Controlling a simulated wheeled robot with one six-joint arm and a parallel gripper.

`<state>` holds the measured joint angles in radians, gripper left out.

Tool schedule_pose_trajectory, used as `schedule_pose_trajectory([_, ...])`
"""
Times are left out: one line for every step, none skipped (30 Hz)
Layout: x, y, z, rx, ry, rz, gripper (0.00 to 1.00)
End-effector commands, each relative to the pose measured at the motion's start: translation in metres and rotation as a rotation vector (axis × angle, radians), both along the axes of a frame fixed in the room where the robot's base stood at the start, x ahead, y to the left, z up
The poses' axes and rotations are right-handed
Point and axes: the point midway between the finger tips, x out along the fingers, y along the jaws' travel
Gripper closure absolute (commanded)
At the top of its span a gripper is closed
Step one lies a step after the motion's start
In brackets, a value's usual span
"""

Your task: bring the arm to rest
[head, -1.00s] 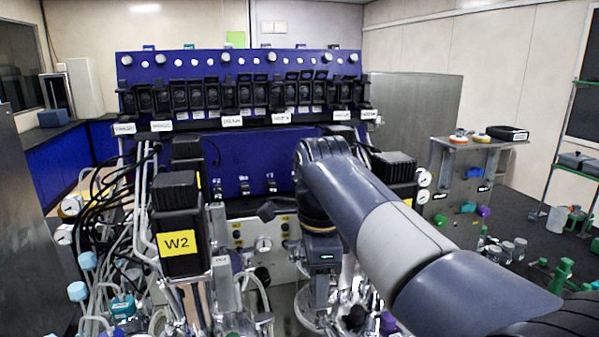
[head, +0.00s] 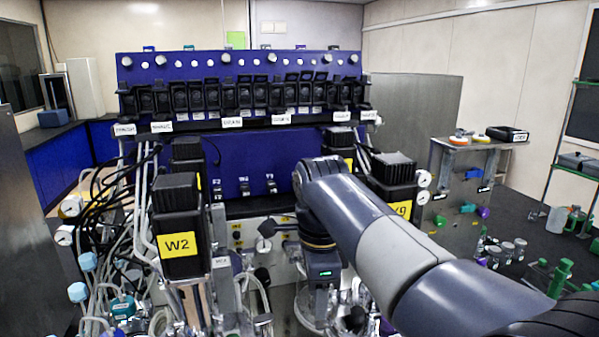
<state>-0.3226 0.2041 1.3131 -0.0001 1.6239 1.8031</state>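My arm reaches in from the lower right of the head view and bends down at its wrist in front of the twin bioreactor rig. My gripper (head: 323,302) points down among metal vessel fittings and tubing at the bottom centre. Its fingers are too small and mixed with the fittings to tell whether they are open or shut, or whether they touch anything. A motor block labelled W2 (head: 180,243) stands to the left of the gripper. Another black motor block (head: 393,180) with a partly covered yellow label stands to the right, behind my arm.
A blue panel (head: 240,68) with a row of black pump units (head: 230,97) stands behind. Tubes and cables (head: 95,215) crowd the left. A metal side stand (head: 470,146) and a green-framed rack (head: 577,162) are at right. Open air lies above my arm.

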Motion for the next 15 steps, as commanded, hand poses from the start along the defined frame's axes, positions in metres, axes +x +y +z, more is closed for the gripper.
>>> schedule_pose_trajectory([-0.0010, -0.0003, -0.0083, -0.001, 0.005, 0.000, 0.60])
schedule_pose_trajectory([-0.0012, -0.0003, -0.0136, -0.001, 0.005, 0.000, 0.60])
schedule_pose_trajectory([-0.0007, -0.0002, -0.0143, 0.000, 0.001, 0.026, 0.60])
schedule_pose_trajectory([-0.0006, -0.0001, -0.0138, 0.000, 0.000, 0.053, 0.60])
schedule_pose_trajectory([-0.0007, -0.0001, -0.0136, 0.000, 0.000, 0.079, 0.60])
schedule_pose_trajectory([-0.0009, -0.0001, -0.0135, 0.000, 0.000, 0.112, 0.60])
schedule_pose_trajectory([-0.0011, -0.0001, -0.0135, 0.000, 0.000, 0.138, 0.60])
schedule_pose_trajectory([-0.0013, -0.0002, -0.0135, 0.000, 0.000, 0.163, 0.60])
schedule_pose_trajectory([-0.0015, -0.0002, -0.0135, 0.000, 0.000, 0.196, 0.60])
schedule_pose_trajectory([-0.0016, -0.0002, -0.0135, 0.000, 0.000, 0.221, 0.60])
schedule_pose_trajectory([-0.0018, -0.0004, -0.0135, 0.000, 0.000, 0.245, 0.60])
schedule_pose_trajectory([-0.0020, -0.0004, -0.0135, 0.000, 0.000, 0.278, 0.60])
schedule_pose_trajectory([-0.0022, -0.0005, -0.0135, 0.000, 0.000, 0.303, 0.60])
schedule_pose_trajectory([-0.0023, -0.0005, -0.0135, 0.000, 0.000, 0.328, 0.60])
schedule_pose_trajectory([-0.0024, -0.0006, -0.0135, 0.000, 0.000, 0.360, 0.60])
